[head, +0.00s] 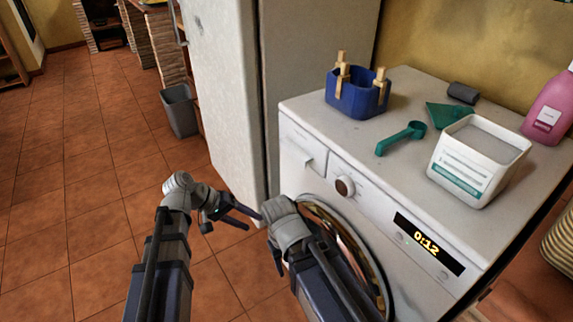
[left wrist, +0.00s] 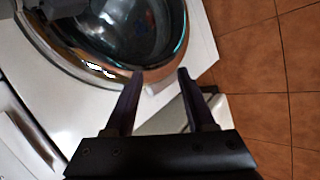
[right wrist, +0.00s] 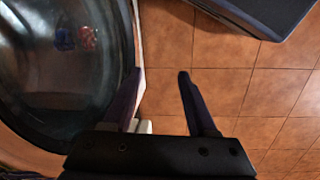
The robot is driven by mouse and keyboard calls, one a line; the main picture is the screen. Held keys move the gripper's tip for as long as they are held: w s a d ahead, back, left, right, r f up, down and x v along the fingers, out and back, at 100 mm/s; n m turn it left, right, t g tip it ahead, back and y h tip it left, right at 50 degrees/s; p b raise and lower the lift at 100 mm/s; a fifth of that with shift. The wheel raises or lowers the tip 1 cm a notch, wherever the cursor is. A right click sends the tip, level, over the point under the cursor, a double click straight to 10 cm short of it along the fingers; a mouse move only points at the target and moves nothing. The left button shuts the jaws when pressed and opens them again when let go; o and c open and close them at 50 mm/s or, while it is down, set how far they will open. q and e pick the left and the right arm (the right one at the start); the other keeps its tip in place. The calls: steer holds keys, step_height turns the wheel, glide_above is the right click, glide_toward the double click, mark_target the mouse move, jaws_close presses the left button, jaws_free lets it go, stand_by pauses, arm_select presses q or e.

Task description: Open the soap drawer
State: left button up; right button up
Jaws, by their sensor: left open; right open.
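The soap drawer (head: 302,150) is a white panel with a recessed handle at the upper left of the washing machine's front (head: 385,215). It looks shut, flush with the front. In the left wrist view, what seems to be the drawer's edge (left wrist: 22,140) shows at lower left. My left gripper (head: 254,221) is open and empty, below and left of the drawer, apart from it. In its wrist view its fingers (left wrist: 160,74) are before the round door. My right gripper (right wrist: 160,74) is open and empty beside the door glass; in the head view its wrist largely hides it.
On the machine top stand a blue peg basket (head: 357,94), a green scoop (head: 402,137), a white powder tub (head: 478,160) and a pink bottle (head: 550,108). A tall white fridge-like cabinet (head: 222,85) stands close left. The tiled floor is clear before it, with a grey bin (head: 180,110) farther back.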

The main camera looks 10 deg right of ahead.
arm_select(q)
steer(key=w+d+r+h, duration=0.3)
steer(key=w+r+h, duration=0.1)
steer(key=r, duration=0.2)
steer(key=h, duration=0.6)
glide_toward(292, 155)
steer(key=shift+t, duration=0.4)
steer(key=shift+w+d+r, duration=0.15)
steer(key=shift+d, duration=1.95)
steer(key=shift+w+d+r, duration=0.15)
steer(key=shift+d, duration=2)
steer(key=shift+c, duration=0.3)
jaws_close()
steer(key=shift+s+f, duration=0.1)
steer(key=shift+s, duration=0.05)
